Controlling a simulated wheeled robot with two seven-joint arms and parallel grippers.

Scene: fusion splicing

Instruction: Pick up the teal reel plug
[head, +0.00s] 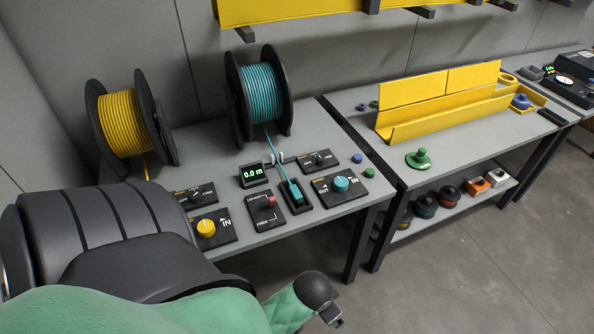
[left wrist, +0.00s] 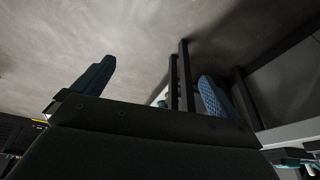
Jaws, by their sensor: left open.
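The teal reel plug (head: 294,191) sits in a narrow black holder (head: 300,209) at the front of the left bench. Its teal cable runs back to the teal reel (head: 262,92). My left arm reaches in along the bottom, its dark end and part of the gripper in front of and below the bench, apart from the plug. In the left wrist view my left gripper (left wrist: 158,72) is open, its two blue fingers well apart with nothing held between them. The plug does not show clearly there. My right gripper is in neither view.
A yellow reel (head: 124,122) stands left of the teal one. Around the holder are a 0.0 m display (head: 253,174), a red-lever panel (head: 267,207), a yellow knob (head: 206,228) and a teal knob (head: 341,184). Bare floor (head: 440,275) lies in front of the benches.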

